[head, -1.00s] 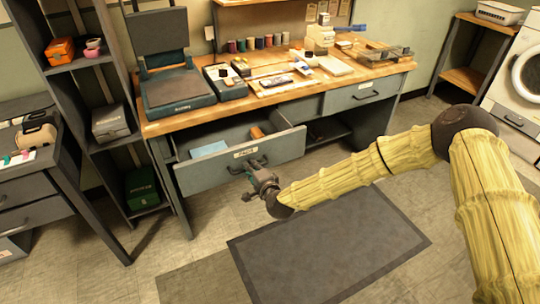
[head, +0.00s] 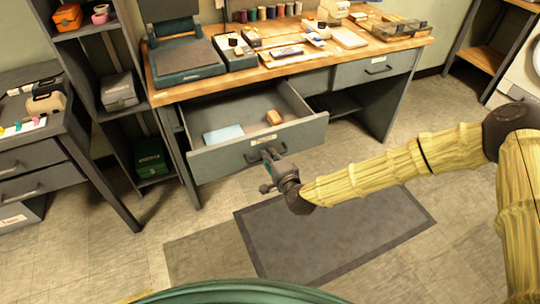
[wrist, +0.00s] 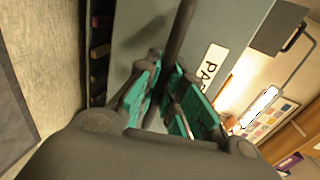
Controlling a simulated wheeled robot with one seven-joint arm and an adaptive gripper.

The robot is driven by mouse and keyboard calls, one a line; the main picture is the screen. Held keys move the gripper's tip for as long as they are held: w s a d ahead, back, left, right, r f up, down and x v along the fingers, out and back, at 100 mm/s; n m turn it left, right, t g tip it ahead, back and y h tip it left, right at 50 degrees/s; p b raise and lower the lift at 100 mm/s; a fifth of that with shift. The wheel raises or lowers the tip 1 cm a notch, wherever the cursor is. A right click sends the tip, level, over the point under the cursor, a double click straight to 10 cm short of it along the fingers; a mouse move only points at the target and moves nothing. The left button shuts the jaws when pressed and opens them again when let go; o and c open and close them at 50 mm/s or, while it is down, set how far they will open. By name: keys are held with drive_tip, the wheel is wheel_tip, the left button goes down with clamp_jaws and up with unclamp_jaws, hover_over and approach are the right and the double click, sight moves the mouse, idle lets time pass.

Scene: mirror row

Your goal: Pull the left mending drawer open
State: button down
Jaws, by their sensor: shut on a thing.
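The left mending drawer (head: 220,164) of the workbench stands well out from the bench. Its grey front carries a pale label, and in the wrist view the label (wrist: 210,65) shows the letters "PA". My gripper (head: 269,157) is at the middle of the drawer front, shut on the dark bar handle (wrist: 181,30). In the wrist view its teal finger pads (wrist: 172,97) lie on either side of the handle's lower end. Inside the drawer are a light blue flat piece (head: 224,134) and an orange-brown block (head: 274,117).
The wooden bench top (head: 300,66) holds a press (head: 185,62), thread spools and boxes. A second drawer (head: 375,69) at the right is shut. A dark mat (head: 335,230) lies on the floor before the bench. A shelf (head: 120,100) and a drawer table (head: 45,150) stand left.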

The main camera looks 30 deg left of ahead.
drive_tip(key=c, duration=1.5)
unclamp_jaws()
drive_tip(key=shift+c, duration=0.2)
drive_tip(key=shift+d, duration=0.1)
drive_tip(key=v, duration=1.2)
drive_tip(key=shift+f, duration=0.15)
drive_tip(key=s+d+f+n+g+h+p, duration=0.2)
drive_tip(key=s+d+f+g+h, duration=0.1)
drive_tip(key=s+d+f, duration=0.5)
drive_tip(key=s+d+f+n+g+h+p, duration=0.2)
drive_tip(key=s+d+f+h, duration=0.3)
drive_tip(key=d, duration=0.6)
drive_tip(key=s+d+n+g+h+p, duration=0.1)
drive_tip(key=s+d, duration=0.3)
drive_tip(key=d, duration=0.5)
drive_tip(key=s+d+f+n+g+h+p, duration=0.1)
drive_tip(key=s+d, duration=0.3)
drive_tip(key=d, duration=0.4)
drive_tip(key=s+d+n+g+h+p, duration=0.1)
drive_tip(key=s+d, duration=0.3)
drive_tip(key=d, duration=0.5)
drive_tip(key=shift+s+d+f+g+h+p, duration=0.25)
drive_tip(key=shift+d+f+g+h+p, duration=0.1)
drive_tip(key=shift+g+h, duration=0.35)
